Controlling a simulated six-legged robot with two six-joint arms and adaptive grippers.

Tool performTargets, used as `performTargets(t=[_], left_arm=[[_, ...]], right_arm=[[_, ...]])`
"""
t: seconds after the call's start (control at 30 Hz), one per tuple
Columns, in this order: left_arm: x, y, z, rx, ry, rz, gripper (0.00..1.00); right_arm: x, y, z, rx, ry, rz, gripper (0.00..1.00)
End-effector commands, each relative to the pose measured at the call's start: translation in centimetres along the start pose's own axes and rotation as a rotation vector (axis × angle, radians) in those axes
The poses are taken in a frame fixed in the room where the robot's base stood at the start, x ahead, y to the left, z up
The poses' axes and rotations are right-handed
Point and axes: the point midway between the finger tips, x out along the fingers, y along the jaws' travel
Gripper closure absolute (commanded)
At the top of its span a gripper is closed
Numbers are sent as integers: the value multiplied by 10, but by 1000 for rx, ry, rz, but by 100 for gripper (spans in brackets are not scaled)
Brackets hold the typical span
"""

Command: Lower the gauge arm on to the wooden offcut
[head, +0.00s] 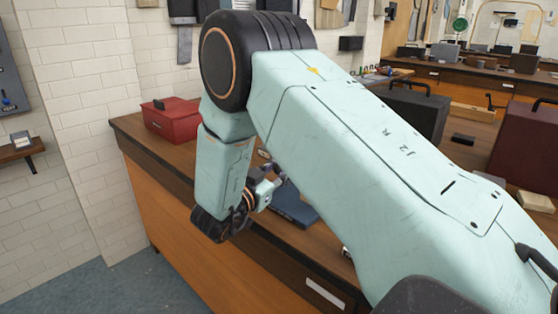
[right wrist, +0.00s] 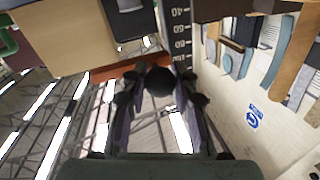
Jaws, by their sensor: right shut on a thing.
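In the right wrist view my right gripper (right wrist: 160,78) is shut on a round black knob (right wrist: 159,83). An orange-red bar (right wrist: 112,70) runs just behind the knob; it looks like part of the gauge arm, but the joint is hidden. A dark scale with white numbers (right wrist: 180,40) stands beside it. A pale wooden block (right wrist: 62,38), perhaps the offcut, fills the upper left; I cannot tell if the bar touches it. In the head view my right gripper (head: 272,180) is small, over a blue-grey plate (head: 294,207) on the bench. My left gripper is out of view.
The wooden bench (head: 128,125) carries a red box (head: 171,119) at its far left end. A black case (head: 415,110) and a dark red case (head: 525,150) stand to the right. My right arm covers much of the bench. A tiled wall (head: 85,110) is at left.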

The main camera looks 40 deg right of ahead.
Motion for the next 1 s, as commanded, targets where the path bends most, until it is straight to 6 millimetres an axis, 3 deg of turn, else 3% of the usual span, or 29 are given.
performTargets(t=[0.1,0.4,0.43,0.5,0.7,1.0], left_arm=[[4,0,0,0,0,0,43],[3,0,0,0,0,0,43],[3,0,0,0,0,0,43],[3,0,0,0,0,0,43],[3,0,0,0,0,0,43],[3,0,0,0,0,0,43]], right_arm=[[0,1,8,-1,0,-1,100],[0,2,9,-2,-3,0,100],[0,2,9,-2,-3,0,71],[0,2,9,-2,-3,0,65],[0,2,8,-1,-2,0,48],[-1,1,7,0,-1,-1,48]])
